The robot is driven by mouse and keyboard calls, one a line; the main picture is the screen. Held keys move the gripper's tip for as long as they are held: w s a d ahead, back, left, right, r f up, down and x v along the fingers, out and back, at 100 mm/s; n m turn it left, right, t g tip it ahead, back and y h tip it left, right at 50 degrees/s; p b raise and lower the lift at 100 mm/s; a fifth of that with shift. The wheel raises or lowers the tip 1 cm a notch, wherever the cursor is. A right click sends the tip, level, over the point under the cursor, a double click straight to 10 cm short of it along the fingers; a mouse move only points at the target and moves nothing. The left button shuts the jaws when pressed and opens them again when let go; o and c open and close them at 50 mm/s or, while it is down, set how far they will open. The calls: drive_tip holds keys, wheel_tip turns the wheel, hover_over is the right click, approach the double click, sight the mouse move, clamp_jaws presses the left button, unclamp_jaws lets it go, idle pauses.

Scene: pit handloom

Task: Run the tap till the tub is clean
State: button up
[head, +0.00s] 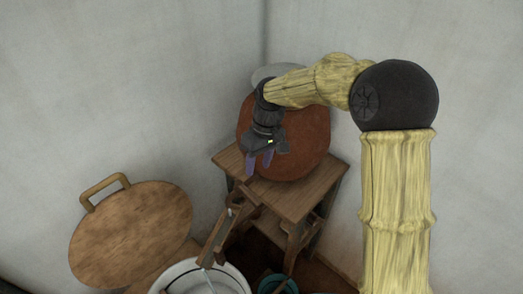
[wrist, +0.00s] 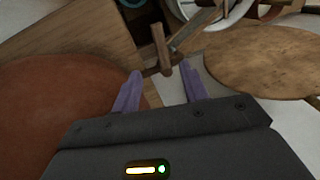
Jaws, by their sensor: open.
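My gripper (head: 259,166) is open and empty, pointing down in front of a large reddish-brown clay pot. Its two purple fingers also show in the wrist view (wrist: 162,85). A wooden piece with an upright bar and crosspiece (wrist: 160,48), which looks like the tap, lies just beyond the gap between the fingers, apart from them. In the head view similar wooden parts (head: 216,237) slant down beside the stool. The white tub (head: 241,276) is cut off at the bottom edge. A thin pale line runs into it; I cannot tell whether it is water. Its cleanness is unclear.
The clay pot (head: 300,140) stands on a wooden stool (head: 291,200) in the wall corner. A round wooden board with a handle (head: 130,235) is at the left by the wall. A teal bowl (head: 278,284) sits right of the tub. Walls close in behind.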

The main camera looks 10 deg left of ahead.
drive_tip(key=r, duration=0.5)
drive_tip(key=shift+w+d, duration=0.3)
drive_tip(key=shift+w, duration=0.1)
drive_tip(key=shift+d+f, duration=0.1)
drive_tip(key=shift+d, duration=0.15)
drive_tip(key=c, duration=0.6)
drive_tip(key=d, duration=0.2)
drive_tip(key=d+f+m, duration=0.1)
drive_tip(key=d, duration=0.1)
drive_tip(key=d+m+t, duration=0.1)
drive_tip(key=d, duration=0.1)
drive_tip(key=shift+s+f, duration=0.2)
drive_tip(key=shift+s, duration=0.2)
clamp_jaws()
drive_tip(key=s+d+f+m+t, duration=0.1)
drive_tip(key=s+d+m, duration=0.3)
drive_tip(key=d, duration=0.6)
drive_tip(key=s+d+f+m+t+h, duration=0.1)
drive_tip(key=s+d+f+m+t, duration=0.1)
drive_tip(key=s+d, duration=0.6)
drive_tip(key=d+f+m, duration=0.1)
drive_tip(key=d+m, duration=0.1)
drive_tip(key=d, duration=0.1)
drive_tip(key=shift+s+f+m, duration=0.2)
drive_tip(key=shift+f+m, duration=0.05)
drive_tip(key=shift+m, duration=0.05)
drive_tip(key=shift+a, duration=0.15)
